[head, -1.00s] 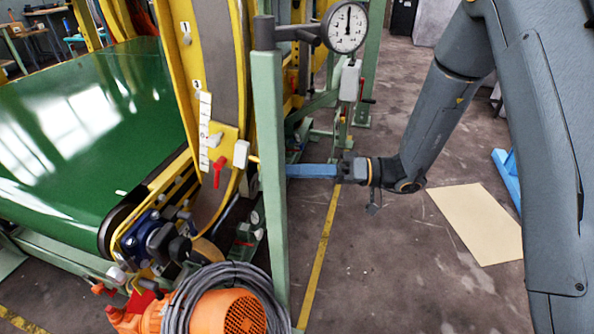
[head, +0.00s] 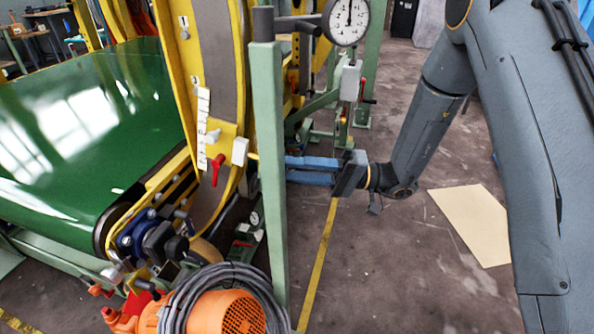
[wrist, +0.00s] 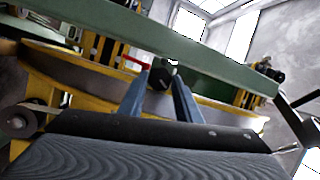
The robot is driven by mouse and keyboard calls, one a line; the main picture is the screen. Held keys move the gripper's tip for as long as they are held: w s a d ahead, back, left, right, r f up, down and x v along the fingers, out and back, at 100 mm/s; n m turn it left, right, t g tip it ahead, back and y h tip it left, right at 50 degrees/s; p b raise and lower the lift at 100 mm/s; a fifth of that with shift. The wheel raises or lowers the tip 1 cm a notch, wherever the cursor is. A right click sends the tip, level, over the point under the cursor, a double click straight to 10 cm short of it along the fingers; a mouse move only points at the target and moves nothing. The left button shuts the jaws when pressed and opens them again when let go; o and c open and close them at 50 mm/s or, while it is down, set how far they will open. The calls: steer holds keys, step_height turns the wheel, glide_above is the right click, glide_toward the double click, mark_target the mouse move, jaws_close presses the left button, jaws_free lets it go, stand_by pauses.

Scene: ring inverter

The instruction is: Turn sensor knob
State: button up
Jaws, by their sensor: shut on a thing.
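The black sensor knob (wrist: 162,73) shows in the wrist view between the two blue fingertips of my gripper (wrist: 162,82), against the green post (wrist: 215,64). My gripper is shut on the knob. In the head view my gripper (head: 290,170) reaches in from the right to the green post (head: 270,200); the knob is hidden there. A white sensor box (head: 240,151) sits left of the post, at the end of a short yellow rod.
A round dial gauge (head: 346,20) hangs at the upper right of the post. A yellow ring frame (head: 180,80) with a red lever (head: 217,169) and a green conveyor belt (head: 70,130) stand left. An orange motor (head: 215,312) is below.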

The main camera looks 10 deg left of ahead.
steer(key=shift+f+m+y, duration=0.2)
steer(key=shift+m+y, duration=0.5)
steer(key=shift+m, duration=1.3)
steer(key=o, duration=0.8)
steer(key=b+v, duration=0.1)
steer(key=v, duration=0.6)
steer(key=shift+w+d+f, duration=0.15)
steer(key=shift+d, duration=0.15)
